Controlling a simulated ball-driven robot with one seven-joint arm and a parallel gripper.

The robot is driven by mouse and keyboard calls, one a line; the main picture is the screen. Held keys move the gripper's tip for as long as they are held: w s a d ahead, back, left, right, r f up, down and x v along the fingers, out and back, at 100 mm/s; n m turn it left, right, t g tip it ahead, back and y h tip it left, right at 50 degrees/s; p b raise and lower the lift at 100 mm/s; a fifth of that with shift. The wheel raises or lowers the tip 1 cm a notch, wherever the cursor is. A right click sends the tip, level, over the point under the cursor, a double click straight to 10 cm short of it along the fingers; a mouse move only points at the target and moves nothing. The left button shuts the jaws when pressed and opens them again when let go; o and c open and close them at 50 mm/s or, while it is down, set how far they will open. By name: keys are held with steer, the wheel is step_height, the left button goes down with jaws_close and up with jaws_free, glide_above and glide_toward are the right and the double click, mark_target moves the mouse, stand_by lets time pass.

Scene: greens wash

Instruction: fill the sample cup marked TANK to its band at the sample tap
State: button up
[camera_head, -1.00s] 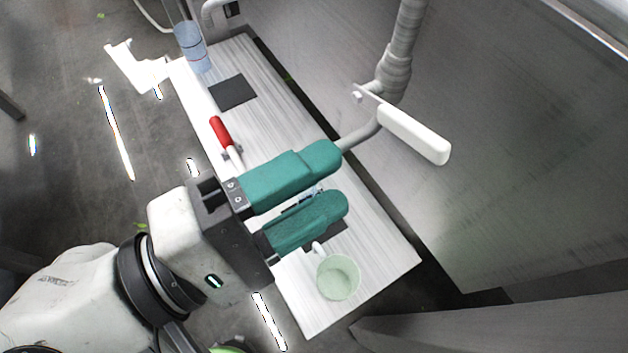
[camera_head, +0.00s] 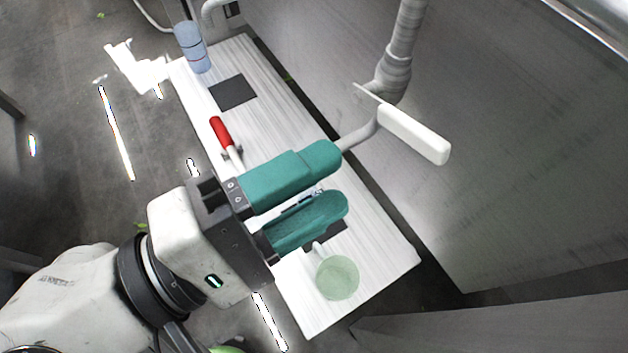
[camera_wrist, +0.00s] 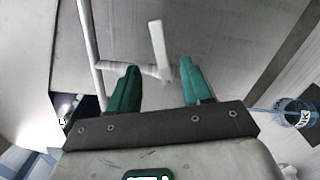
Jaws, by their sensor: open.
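My gripper (camera_head: 340,178) is open and empty, its two teal fingers pointing at the sample tap (camera_head: 366,131). The tap's grey spout bends down behind the upper fingertip; contact cannot be told. Its white lever (camera_head: 415,135) sticks out to the right. In the wrist view the lever (camera_wrist: 158,45) shows beyond the gap between the fingers (camera_wrist: 160,85). A bluish clear cup (camera_wrist: 297,112) with a label, partly readable as "NK", is at the right of the wrist view. In the head view a small blue-white patch (camera_head: 309,198) shows between the fingers; the rest there is hidden.
A pale green cup (camera_head: 338,278) stands at the near end of the white board (camera_head: 385,262). A bluish clear cylinder (camera_head: 193,47) with a red band is at the far end, near a dark square (camera_head: 232,92). A red-handled tool (camera_head: 221,131) lies between. A metal wall (camera_head: 510,150) rises at right.

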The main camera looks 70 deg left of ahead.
mark_target(406, 137)
steer(key=p+x, duration=0.1)
steer(key=x, duration=0.9)
steer(key=shift+w+a+f, duration=0.1)
steer(key=shift+w+a, duration=0.05)
steer(key=shift+w, duration=0.2)
jaws_close()
stand_by(0.4)
